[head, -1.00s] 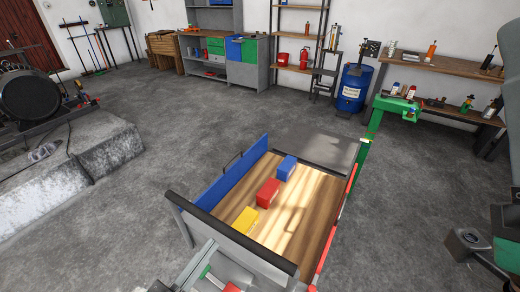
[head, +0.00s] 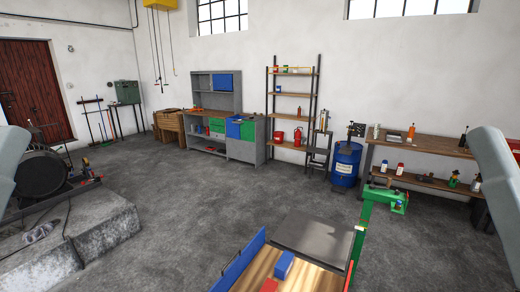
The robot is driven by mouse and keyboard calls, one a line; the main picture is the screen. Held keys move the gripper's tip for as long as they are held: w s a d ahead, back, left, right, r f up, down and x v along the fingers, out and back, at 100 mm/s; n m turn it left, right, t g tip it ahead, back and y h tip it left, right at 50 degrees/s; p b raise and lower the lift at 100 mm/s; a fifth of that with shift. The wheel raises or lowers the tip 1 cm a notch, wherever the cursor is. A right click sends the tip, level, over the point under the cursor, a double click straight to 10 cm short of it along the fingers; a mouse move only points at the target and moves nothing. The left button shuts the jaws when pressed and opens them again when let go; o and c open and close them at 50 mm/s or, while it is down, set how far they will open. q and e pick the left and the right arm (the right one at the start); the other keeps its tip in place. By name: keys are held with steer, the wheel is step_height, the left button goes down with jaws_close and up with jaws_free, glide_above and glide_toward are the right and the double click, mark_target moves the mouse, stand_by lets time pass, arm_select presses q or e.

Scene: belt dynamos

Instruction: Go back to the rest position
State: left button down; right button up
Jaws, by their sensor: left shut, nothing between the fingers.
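A smooth light grey part on my left side (head: 10,160) shows at the left edge of the head view. My left gripper is shut with nothing in it, and its fingertips cannot be made out here. A matching grey part of my right arm (head: 502,175) stands at the right edge. My right gripper is not seen. The wooden-topped tray (head: 262,264) is at the bottom middle with a blue side wall. A blue block (head: 284,266) lies on it. A red block (head: 269,285) is cut by the bottom edge. Neither arm touches them.
A dark grey plate (head: 318,234) lies beyond the tray, beside a green stand (head: 378,200). A blue barrel (head: 346,163), shelves (head: 293,94) and a workbench (head: 425,146) line the back wall. A machine on a concrete block (head: 75,235) is at left. The middle floor is clear.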

step_height(320, 180, up, 24)
steer(key=p, duration=2)
steer(key=shift+f, duration=0.15)
